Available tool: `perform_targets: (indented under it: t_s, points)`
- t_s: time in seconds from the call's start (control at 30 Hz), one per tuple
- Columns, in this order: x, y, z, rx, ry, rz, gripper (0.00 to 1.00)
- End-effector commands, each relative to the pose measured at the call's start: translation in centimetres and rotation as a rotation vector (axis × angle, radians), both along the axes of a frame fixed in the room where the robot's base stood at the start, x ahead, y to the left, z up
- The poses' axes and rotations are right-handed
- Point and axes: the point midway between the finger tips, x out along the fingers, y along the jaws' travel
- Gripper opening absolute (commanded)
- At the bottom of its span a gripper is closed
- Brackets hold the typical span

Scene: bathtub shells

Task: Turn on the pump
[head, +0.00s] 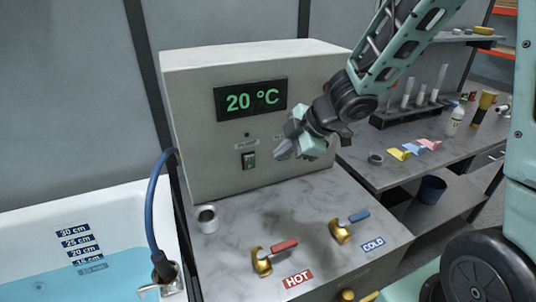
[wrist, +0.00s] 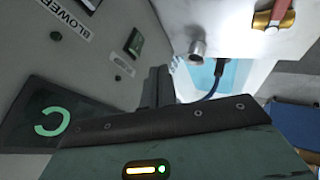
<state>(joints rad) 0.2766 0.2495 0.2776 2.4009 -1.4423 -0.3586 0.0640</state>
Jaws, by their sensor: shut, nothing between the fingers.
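The grey control box (head: 205,110) bears a display reading 20 °C (head: 250,98). A dark green switch (head: 249,160) sits below it under a small label and indicator. It also shows in the wrist view (wrist: 134,42), its label too small to read. A second switch (wrist: 88,4) is cut off at the top edge of the wrist view, beside a label reading BLOWER (wrist: 68,24). In the head view my gripper hides that area. My gripper (head: 283,152) is shut and empty, in front of the panel, right of the left switch. Contact is not visible.
A water-filled bathtub (head: 90,205) with a blue hose (head: 153,205) is at left. HOT (head: 262,262) and COLD (head: 341,232) valves and a metal cup-like fitting (head: 207,219) are on the counter below the panel. A side bench (head: 370,178) holds a tube rack and bottles.

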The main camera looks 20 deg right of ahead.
Motion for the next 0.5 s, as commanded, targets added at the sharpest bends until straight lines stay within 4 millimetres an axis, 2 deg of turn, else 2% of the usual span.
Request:
perform_targets:
  t_s: [0.4, 0.5]
  points:
    - [3.9, 3.2, -6.8, 0.001, 0.002, 0.001, 0.00]
    - [4.9, 3.9, -7.8, 0.001, 0.001, 0.001, 0.00]
